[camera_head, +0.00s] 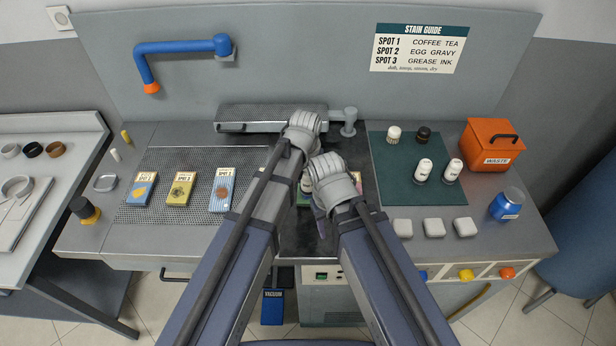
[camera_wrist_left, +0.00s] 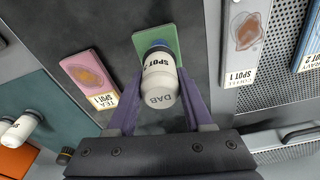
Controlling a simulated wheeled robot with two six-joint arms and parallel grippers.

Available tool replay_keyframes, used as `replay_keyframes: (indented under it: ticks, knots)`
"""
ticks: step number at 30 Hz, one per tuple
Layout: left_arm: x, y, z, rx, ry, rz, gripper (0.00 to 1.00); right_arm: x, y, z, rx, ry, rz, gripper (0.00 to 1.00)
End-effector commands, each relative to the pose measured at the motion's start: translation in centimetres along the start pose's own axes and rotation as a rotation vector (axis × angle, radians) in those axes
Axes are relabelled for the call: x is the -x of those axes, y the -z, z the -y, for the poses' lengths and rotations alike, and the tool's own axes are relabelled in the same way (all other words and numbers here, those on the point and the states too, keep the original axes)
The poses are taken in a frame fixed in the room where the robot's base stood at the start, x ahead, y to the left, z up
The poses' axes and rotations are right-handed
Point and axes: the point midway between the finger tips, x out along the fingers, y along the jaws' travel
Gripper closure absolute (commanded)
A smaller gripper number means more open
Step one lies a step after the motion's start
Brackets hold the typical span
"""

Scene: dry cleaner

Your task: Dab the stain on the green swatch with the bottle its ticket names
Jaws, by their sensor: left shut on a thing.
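My left gripper (camera_wrist_left: 155,115) is shut on a white bottle (camera_wrist_left: 160,82) marked SPOT 2 and DAB. The bottle's blue tip points at the green swatch (camera_wrist_left: 170,38) in the left wrist view. Whether it touches the cloth I cannot tell. The bottle hides much of the swatch, and I see neither its stain nor its ticket. In the head view the arms hide most of the swatch and the held bottle. My right arm's wrist shows beside the left one, but I cannot make out its jaws. The stain guide (camera_head: 417,48) lists SPOT 2 for egg and gravy.
A pink swatch (camera_wrist_left: 88,75) with a TEA SPOT 1 ticket lies beside the green one. Two white bottles (camera_head: 423,170) (camera_head: 453,169) stand on the dark green mat (camera_head: 390,190). Several ticketed swatches lie on the perforated panel (camera_head: 165,160). An orange waste bin (camera_head: 490,146) stands at right.

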Motion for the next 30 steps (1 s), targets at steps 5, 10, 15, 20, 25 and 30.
replay_keyframes:
  ticks: [5,10,15,20,25,30]
  knots:
    - [-0.2,-0.02,0.0,0.0,0.0,0.0,1.0,-0.2,0.01,0.02,0.0,0.0,0.0,0.5]
    - [-0.4,-0.05,0.0,0.0,0.0,0.0,1.0,-0.4,0.02,0.04,0.0,0.0,0.0,0.5]
    - [-0.6,-0.07,0.0,0.0,0.0,0.0,1.0,-0.6,0.04,0.06,0.0,0.0,0.0,0.5]
    - [-0.78,-0.09,0.0,0.0,0.0,0.0,1.0,-0.78,0.05,0.07,0.0,0.0,0.0,0.5]
    - [-0.97,-0.12,0.0,0.0,0.0,0.0,1.0,-0.97,0.06,0.09,0.0,0.0,0.0,0.5]
    - [-0.94,-0.11,0.0,0.0,0.0,0.0,1.0,-0.94,0.06,0.09,0.0,0.0,0.0,0.5]
